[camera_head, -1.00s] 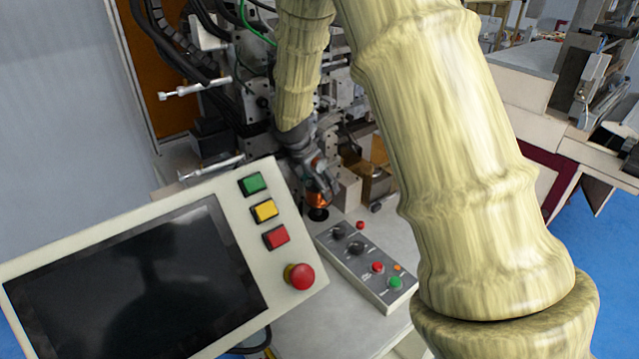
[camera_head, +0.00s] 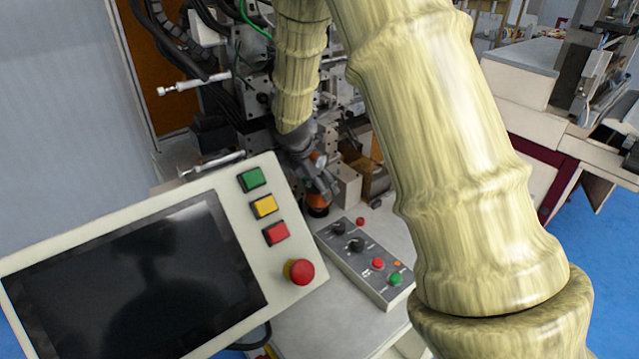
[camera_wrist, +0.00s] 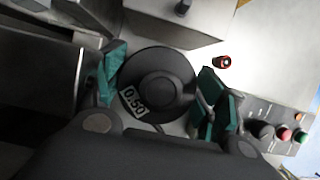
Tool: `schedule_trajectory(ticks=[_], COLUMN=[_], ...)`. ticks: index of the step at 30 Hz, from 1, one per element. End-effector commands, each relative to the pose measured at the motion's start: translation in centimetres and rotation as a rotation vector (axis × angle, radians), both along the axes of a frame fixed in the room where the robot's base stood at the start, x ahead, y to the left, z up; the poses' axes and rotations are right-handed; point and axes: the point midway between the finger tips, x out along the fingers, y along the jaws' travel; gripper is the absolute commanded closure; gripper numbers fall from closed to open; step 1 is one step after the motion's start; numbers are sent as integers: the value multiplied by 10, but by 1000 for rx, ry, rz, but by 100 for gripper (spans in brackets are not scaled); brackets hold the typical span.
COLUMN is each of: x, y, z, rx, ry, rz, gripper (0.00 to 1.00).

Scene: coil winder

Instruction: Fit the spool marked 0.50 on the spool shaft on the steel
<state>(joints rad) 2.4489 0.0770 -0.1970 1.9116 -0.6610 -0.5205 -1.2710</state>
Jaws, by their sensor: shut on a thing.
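The spool marked 0.50 (camera_wrist: 178,94) is dark in the wrist view, with a round hub and a white 0.50 label on its flange. It sits between the green finger pads of my gripper (camera_wrist: 160,88), which is shut on it. In the head view my gripper (camera_head: 325,186) points down at the machine bench, and the spool's orange winding (camera_head: 318,201) shows just below it. The spool is low over the bench, close to a dark round base. The spool shaft is not seen; I cannot tell whether the spool is around it.
A metal block (camera_wrist: 170,20) with a dark pin stands beside the spool. A control box (camera_head: 365,262) with knobs and buttons and a small red button (camera_head: 360,222) are near. A large screen panel (camera_head: 140,275) stands in front. The winder's mechanisms crowd behind.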

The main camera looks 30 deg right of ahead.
Motion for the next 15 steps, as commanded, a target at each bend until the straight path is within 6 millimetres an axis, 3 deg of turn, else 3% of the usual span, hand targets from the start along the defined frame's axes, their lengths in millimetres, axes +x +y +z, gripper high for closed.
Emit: schedule_trajectory(ticks=[15], x=[0], y=[0], z=[-11], rx=[-1], ry=[0], rz=[0], gripper=[74])
